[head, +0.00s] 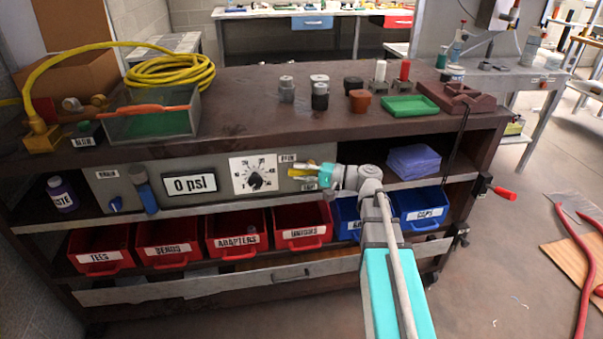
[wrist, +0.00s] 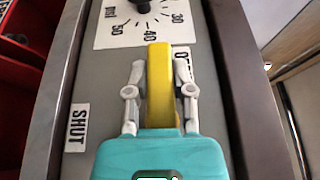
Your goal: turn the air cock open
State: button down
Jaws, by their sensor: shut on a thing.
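The air cock's yellow lever (head: 300,171) is on the grey front panel, just right of the round dial. In the wrist view the yellow lever (wrist: 159,85) stands between my two fingers and points towards the dial. A SHUT label (wrist: 77,126) is on one side of it. A partly hidden label (wrist: 182,64), its first letter an O, is on the other. My gripper (head: 313,174) is shut on the lever, and its fingers (wrist: 160,100) lie along both sides. The valve body under the lever is hidden by my gripper.
The dial (head: 253,173) and the 0 psi display (head: 190,185) are left of the lever. Red bins (head: 301,228) and blue bins (head: 420,208) sit on the shelf below. The brown bench top (head: 250,95) overhangs the panel. A purple stack (head: 413,162) lies to the right.

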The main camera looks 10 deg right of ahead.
jog(key=shift+c, duration=2.4)
grip_release()
jog(key=shift+d, duration=0.1)
jog(key=v, duration=1.2)
